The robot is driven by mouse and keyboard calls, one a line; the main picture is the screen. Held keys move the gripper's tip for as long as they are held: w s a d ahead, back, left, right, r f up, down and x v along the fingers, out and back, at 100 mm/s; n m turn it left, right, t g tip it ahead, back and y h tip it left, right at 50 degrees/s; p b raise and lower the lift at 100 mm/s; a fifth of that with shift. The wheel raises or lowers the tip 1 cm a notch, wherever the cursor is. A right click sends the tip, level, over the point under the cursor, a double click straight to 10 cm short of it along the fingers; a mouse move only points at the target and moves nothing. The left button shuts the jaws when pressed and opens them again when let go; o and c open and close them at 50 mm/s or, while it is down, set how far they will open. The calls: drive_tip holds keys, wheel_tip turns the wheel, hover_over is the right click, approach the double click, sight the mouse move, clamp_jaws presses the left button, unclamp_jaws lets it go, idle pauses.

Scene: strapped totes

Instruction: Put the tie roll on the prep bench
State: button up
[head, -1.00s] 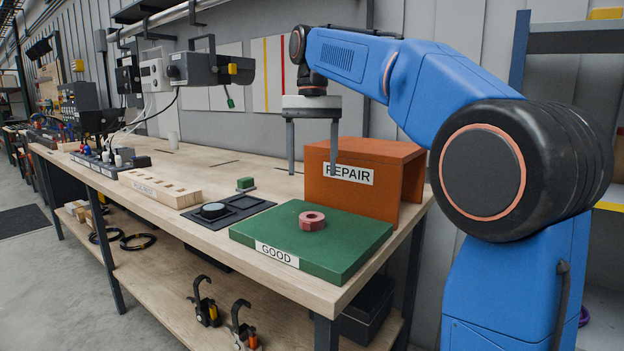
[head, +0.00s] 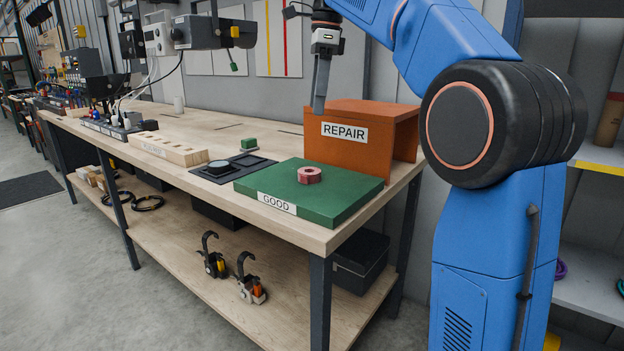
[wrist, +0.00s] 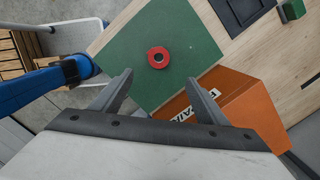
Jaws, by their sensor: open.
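No item here is clearly marked as the tie roll. A red, nut-shaped ring (head: 309,175) lies flat on the green GOOD pad (head: 345,203); in the wrist view the ring (wrist: 158,57) shows a dark centre hole. Purple rolls (head: 560,270) sit partly hidden behind my arm column, on the right shelf. A wooden workbench (head: 290,235) stands in front of me; no label shows whether it is the prep bench. My gripper (head: 318,108) hangs above the bench near the orange REPAIR box, seen side-on. In the wrist view my gripper (wrist: 161,80) is open and empty.
The orange REPAIR box (head: 385,130) stands beside the green pad. A black tray (head: 232,167), a green block (head: 249,143) and a wooden holed block (head: 165,149) lie further left. A brown cylinder (head: 609,120) stands on the right rack.

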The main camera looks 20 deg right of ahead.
drive_tip(key=m, duration=0.1)
hover_over(310, 171)
drive_tip(key=f, duration=1.1)
drive_tip(key=shift+w+d+f, duration=0.2)
drive_tip(key=shift+d+f, duration=0.1)
drive_tip(key=shift+d, duration=0.05)
drive_tip(key=shift+s+a+f, duration=0.1)
drive_tip(key=shift+a+f, duration=0.05)
drive_tip(key=shift+f, duration=1.2)
drive_tip(key=shift+a+f, duration=0.1)
drive_tip(key=shift+f, duration=1.2)
drive_tip(key=c, duration=1.2)
drive_tip(key=shift+r, duration=0.1)
